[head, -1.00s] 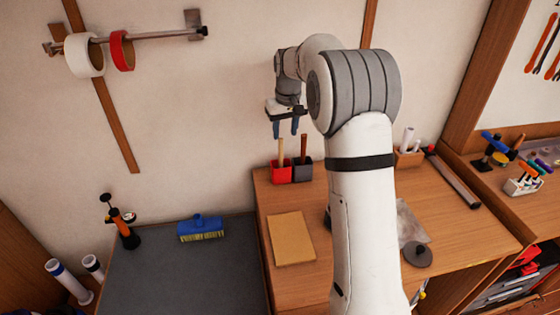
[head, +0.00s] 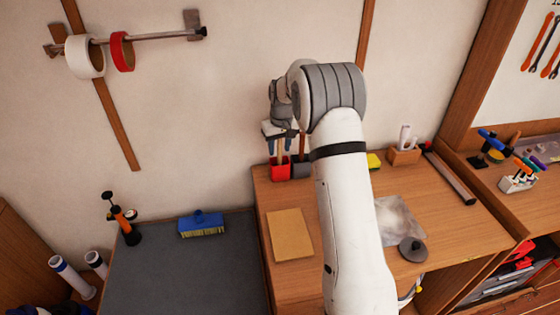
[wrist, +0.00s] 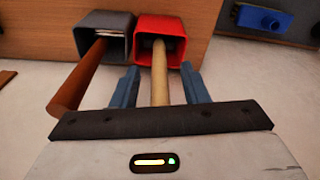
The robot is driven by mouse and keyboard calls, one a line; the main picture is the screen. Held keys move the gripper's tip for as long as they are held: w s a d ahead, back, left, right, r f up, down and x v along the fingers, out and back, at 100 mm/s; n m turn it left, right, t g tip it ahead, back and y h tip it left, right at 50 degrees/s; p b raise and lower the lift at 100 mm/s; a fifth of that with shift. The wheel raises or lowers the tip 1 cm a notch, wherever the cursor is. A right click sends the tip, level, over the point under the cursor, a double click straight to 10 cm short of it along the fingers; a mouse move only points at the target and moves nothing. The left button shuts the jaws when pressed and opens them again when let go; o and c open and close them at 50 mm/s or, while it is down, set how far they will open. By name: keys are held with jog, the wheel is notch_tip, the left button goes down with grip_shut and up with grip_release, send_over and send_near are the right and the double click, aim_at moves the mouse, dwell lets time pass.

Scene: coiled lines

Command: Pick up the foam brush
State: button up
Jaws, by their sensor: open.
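Two handled tools stand handle-up in small cups at the back of the wooden bench. A pale wooden handle (wrist: 159,88) rises from the red cup (head: 280,171), and a brown handle (wrist: 82,72) leans out of the dark grey cup (head: 301,168). Their heads are down in the cups, so I cannot tell for sure which is the foam brush. My gripper (head: 281,146) is open just above the red cup. In the wrist view its blue fingers (wrist: 159,72) stand on either side of the pale handle, with gaps showing.
The grey cup stands right beside the red one. A tan board (head: 290,235) lies in front of them. A blue brush with yellow bristles (head: 201,223) lies on the grey top at left. The wall is close behind the cups.

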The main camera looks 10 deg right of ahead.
jog(key=shift+c, duration=0.5)
grip_shut()
